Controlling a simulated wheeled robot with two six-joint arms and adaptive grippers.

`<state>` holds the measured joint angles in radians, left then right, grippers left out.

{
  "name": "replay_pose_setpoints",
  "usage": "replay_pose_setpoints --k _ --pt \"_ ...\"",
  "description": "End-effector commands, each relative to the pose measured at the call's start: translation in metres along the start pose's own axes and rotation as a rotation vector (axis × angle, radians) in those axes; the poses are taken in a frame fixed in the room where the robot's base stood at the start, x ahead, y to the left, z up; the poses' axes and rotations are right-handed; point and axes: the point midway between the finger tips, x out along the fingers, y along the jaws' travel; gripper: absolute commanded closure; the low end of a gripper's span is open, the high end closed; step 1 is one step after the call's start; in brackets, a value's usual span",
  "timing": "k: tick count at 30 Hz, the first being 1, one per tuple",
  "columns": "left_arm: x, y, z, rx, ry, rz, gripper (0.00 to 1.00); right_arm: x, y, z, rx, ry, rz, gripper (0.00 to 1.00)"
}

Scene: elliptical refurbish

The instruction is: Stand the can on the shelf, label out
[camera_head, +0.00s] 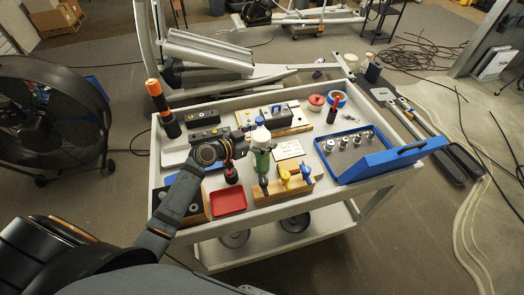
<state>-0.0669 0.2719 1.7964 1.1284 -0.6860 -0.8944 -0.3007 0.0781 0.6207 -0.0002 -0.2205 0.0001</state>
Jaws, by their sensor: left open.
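Which surface is the task's shelf is not clear. My right gripper does not show.
A red tray (229,200), a wooden block with yellow-handled tools (284,177) and a blue socket case (390,157) crowd the cart top near the container. An orange-and-black tool (160,105) stands at the left corner. A large fan (45,115) is left of the cart.

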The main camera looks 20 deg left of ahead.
Motion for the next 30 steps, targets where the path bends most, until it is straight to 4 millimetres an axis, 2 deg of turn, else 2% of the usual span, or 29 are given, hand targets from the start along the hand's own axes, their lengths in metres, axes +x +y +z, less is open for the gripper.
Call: replay_pose_setpoints --k 6,25,30 --pt "0.0009 0.0000 0.0007 0.001 0.000 0.000 0.13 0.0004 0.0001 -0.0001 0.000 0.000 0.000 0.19" --pt "0.0005 -0.0001 0.0006 0.000 0.000 0.000 0.99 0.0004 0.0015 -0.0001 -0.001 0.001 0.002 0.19" --pt "0.0005 -0.0003 -0.0010 0.001 0.003 -0.001 1.00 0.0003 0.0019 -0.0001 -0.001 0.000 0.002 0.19"
